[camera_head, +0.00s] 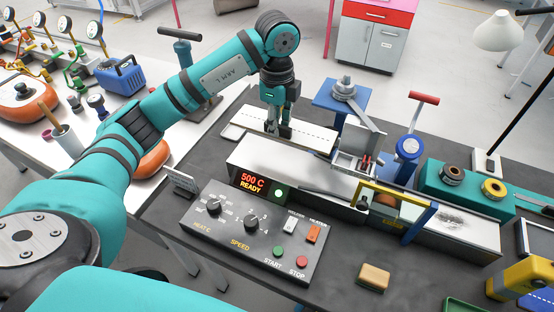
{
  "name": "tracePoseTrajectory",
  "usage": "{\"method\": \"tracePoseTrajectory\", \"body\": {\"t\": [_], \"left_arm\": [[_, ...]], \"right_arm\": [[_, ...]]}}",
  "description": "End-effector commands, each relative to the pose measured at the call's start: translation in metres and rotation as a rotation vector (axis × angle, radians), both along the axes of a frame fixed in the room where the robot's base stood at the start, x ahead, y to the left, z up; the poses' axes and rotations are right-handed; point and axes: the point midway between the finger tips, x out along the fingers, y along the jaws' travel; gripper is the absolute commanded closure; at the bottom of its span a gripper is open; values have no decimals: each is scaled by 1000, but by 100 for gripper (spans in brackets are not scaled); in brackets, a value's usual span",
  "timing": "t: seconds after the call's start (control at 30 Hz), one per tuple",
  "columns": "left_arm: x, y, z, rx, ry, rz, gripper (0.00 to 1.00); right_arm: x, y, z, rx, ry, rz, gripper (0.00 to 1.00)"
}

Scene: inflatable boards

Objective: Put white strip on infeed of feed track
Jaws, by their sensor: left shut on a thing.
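The white strip (312,136) has a dashed dark line along it and shows just behind the left end of the metal feed track (270,163). My left gripper (273,128) points down and is shut on the strip near its middle. The fingers hide part of the strip, and I cannot tell whether it touches the surface below. The track runs from its left end near the display toward the lower right. My right gripper is not in view.
A control box (262,240) with knobs and buttons stands in front of the track, its display (252,182) reading 500 C READY. A yellow-and-blue frame (395,197) spans the track. A blue clamp with a red handle (408,148) stands behind. A tan block (373,277) lies in front.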

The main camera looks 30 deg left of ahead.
Motion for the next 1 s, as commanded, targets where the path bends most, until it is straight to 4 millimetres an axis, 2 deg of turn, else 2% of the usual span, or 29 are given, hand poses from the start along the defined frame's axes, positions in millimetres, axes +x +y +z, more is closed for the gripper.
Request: {"method": "tracePoseTrajectory", "body": {"t": [0.03, 0.2, 0.3, 0.53, 0.73, 1.0], "left_arm": [[-1, 1, -11, 4, 6, 2, 100], [-1, 1, -54, 3, 4, 2, 100], [-1, 1, -71, 3, 2, 0, 100], [0, 1, -93, 3, 1, 0, 100], [0, 1, -121, 3, 1, 1, 100], [0, 1, -127, 2, -2, -1, 100]], "right_arm": [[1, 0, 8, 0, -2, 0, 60], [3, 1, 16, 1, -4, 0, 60], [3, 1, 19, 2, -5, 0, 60], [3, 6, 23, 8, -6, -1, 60], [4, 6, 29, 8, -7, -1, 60], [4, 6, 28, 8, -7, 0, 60]]}}
